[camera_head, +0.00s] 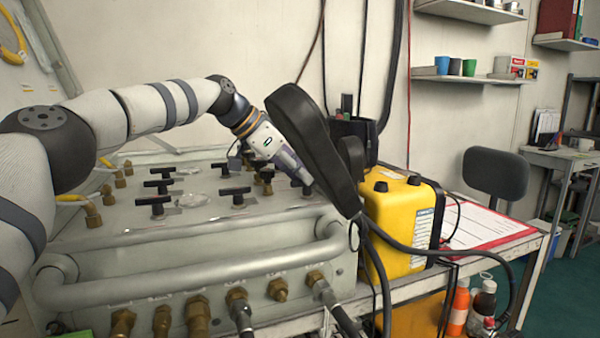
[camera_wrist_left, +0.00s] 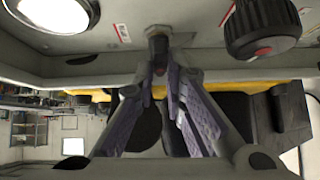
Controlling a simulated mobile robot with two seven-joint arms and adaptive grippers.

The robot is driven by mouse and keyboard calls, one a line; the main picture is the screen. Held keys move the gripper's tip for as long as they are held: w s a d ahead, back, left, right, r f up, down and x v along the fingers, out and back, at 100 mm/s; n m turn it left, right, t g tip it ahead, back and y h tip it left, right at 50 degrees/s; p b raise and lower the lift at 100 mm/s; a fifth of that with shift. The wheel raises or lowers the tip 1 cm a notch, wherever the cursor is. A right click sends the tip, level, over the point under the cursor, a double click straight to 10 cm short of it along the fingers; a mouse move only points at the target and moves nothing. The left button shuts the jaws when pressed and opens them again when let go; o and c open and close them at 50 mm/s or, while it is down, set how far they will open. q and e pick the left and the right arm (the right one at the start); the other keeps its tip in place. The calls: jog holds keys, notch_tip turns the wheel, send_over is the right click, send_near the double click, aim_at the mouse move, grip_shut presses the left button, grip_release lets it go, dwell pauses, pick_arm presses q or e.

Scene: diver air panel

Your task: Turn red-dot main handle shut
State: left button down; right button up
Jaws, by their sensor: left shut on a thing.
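The grey air panel (camera_head: 110,232) carries several black T-shaped handles, among them one at the front left (camera_head: 154,201) and one at the front middle (camera_head: 234,191). My left gripper (camera_head: 308,182) reaches down to the panel's right end and is partly covered by a large dark padded object. In the left wrist view my left gripper (camera_wrist_left: 160,72) has its purple-padded fingers shut on a small dark handle (camera_wrist_left: 158,45). A red dot (camera_wrist_left: 159,70) shows on it between the fingertips. Its exact turn angle is hard to tell. My right gripper is not in view.
The large dark padded object (camera_head: 300,130) stands close beside my left gripper. A yellow case (camera_head: 400,225) sits right of the panel. A thick grey rail (camera_head: 190,270) and brass fittings (camera_head: 197,315) line the panel's front. A black knob (camera_wrist_left: 262,28) is near the gripped handle.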

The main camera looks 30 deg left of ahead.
pick_arm(q)
jog(key=c, duration=1.7)
grip_release()
jog(key=shift+o, duration=0.2)
jog(key=v, duration=1.2)
jog(key=shift+f, duration=0.1)
